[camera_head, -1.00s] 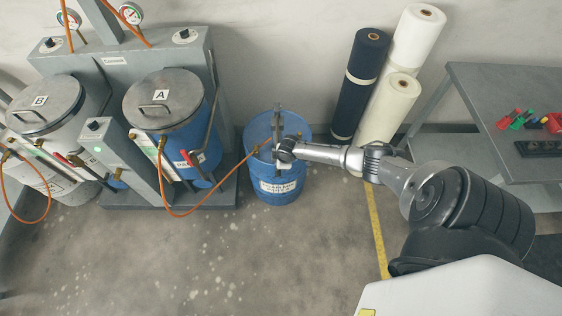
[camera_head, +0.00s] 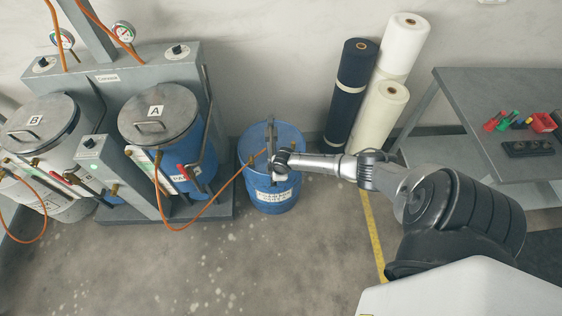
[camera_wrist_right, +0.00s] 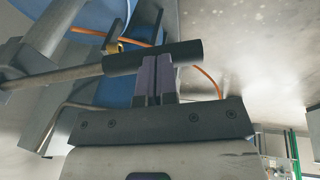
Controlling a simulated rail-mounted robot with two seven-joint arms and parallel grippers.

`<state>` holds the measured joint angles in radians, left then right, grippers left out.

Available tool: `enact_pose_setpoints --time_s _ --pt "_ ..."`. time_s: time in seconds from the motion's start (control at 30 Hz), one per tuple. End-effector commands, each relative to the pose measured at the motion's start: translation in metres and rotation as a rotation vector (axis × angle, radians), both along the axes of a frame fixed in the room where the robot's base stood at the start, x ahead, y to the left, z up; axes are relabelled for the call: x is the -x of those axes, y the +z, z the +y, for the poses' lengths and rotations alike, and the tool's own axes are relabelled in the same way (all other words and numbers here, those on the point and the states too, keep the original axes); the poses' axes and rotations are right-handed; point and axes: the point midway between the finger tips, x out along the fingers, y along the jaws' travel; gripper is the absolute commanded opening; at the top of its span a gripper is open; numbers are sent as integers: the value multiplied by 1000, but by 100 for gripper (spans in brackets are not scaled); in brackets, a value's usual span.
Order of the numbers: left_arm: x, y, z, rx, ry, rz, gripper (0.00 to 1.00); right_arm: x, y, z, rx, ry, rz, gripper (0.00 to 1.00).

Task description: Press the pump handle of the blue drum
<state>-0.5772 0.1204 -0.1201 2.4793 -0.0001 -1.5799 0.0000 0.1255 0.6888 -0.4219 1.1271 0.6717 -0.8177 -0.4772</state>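The blue drum (camera_head: 278,196) stands upright on the floor near the middle of the head view, with a grey pump (camera_head: 270,130) on top. My right arm reaches in from the right, and my right gripper (camera_head: 274,163) is over the drum's near side at the pump. In the right wrist view, the pump handle (camera_wrist_right: 188,50) is a metal rod with a black grip, lying across the fingertips. My right gripper's fingers (camera_wrist_right: 157,66) are close together with only a thin gap and seem to touch the grip. The grip is not clearly between them. My left gripper is out of view.
An orange hose (camera_head: 205,207) runs from the drum to the grey machine (camera_head: 180,60) with tanks A (camera_head: 157,122) and B (camera_head: 32,132) at left. Dark and cream rolls (camera_head: 352,92) stand behind. A grey table (camera_head: 495,90) is at right. The front floor is clear.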

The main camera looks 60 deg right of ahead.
Motion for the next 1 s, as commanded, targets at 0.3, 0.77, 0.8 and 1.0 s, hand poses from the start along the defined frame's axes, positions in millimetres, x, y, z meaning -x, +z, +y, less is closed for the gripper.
enact_pose_setpoints --time_s 0.3,0.77,0.8,1.0 --pt "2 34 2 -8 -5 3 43 13 60 7 -2 6 -11 0" --pt "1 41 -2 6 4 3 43 29 115 14 -3 1 -14 0" --pt "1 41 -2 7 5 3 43 29 117 15 -2 2 -14 0" --pt "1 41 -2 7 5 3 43 30 121 16 -4 0 -13 0"
